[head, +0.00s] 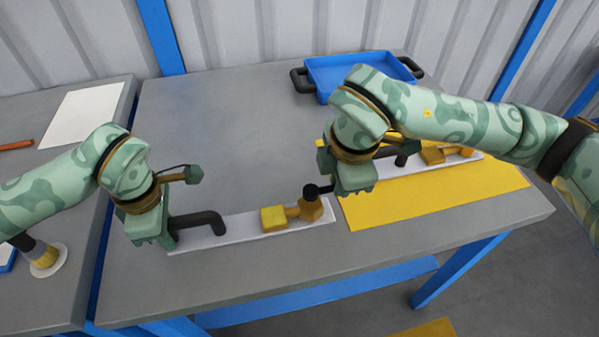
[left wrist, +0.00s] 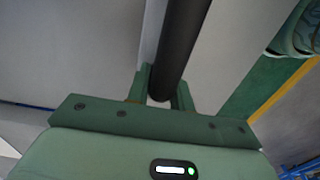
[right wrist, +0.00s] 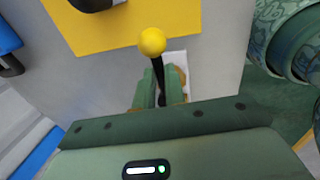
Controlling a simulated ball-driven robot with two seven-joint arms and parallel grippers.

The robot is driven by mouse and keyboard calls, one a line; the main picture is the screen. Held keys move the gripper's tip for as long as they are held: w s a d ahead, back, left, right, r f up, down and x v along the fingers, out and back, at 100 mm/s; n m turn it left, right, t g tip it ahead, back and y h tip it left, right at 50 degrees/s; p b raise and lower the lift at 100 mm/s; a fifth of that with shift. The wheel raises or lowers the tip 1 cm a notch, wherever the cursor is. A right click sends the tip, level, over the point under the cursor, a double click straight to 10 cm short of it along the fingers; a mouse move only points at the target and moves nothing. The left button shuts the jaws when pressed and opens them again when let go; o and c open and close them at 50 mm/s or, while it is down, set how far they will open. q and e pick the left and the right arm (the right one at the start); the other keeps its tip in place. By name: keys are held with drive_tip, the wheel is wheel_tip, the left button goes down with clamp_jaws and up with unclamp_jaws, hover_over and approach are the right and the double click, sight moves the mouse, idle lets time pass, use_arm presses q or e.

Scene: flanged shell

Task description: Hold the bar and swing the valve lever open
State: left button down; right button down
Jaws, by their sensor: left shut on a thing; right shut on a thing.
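A white plate (head: 245,229) lies near the table's front edge, with a black bar (head: 198,219) on its left and a brass valve (head: 308,209) on its right. My left gripper (head: 160,238) is shut on the bar's left part; in the left wrist view the bar (left wrist: 180,45) runs between the fingers. My right gripper (head: 335,188) is at the valve, shut on the lever. In the right wrist view the lever's dark stem (right wrist: 158,75) is between the fingers, and its yellow ball knob (right wrist: 152,41) sticks out beyond them. The gripper hides most of the lever in the head view.
A similar plate with brass parts (head: 435,155) lies on a yellow mat (head: 440,195), behind my right arm. A blue tray (head: 345,70) with black handles stands at the back. The table's middle is clear. A side table at left holds a white sheet (head: 82,115).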

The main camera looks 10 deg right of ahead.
use_arm(q)
drive_tip(key=shift+f, duration=0.1)
idle(0.4)
use_arm(e)
drive_tip(key=c, duration=1.5)
unclamp_jaws()
drive_tip(key=shift+o, duration=0.2)
drive_tip(key=shift+r, duration=0.1)
wheel_tip(320, 180, up, 12)
drive_tip(key=s, duration=0.2)
drive_tip(key=shift+s+f, duration=0.2)
use_arm(q)
drive_tip(key=c, duration=1.1)
unclamp_jaws()
drive_tip(key=shift+c, duration=0.2)
